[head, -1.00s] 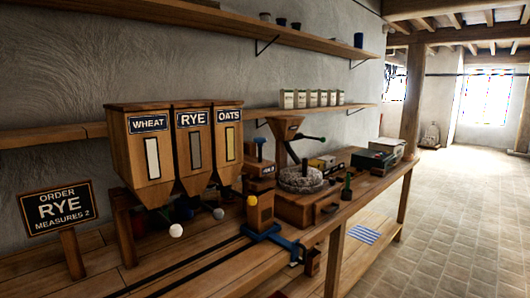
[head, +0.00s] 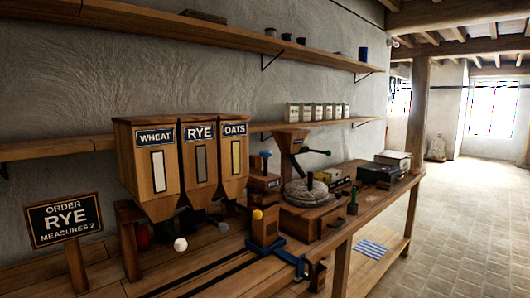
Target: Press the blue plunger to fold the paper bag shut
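The blue plunger (head: 265,155) is a blue knob standing up on a small wooden block (head: 264,181) on the bench, just right of the OATS bin. The block carries a dark label too small to read here. My gripper is not in view.
Wheat, rye and oats bins (head: 200,152) stand left of the plunger; an order sign (head: 65,218) reads RYE, measures 2. A millstone (head: 306,192) with a hopper (head: 290,142) stands to the right. A dark rail (head: 215,278) runs along the bench. Floor at right is clear.

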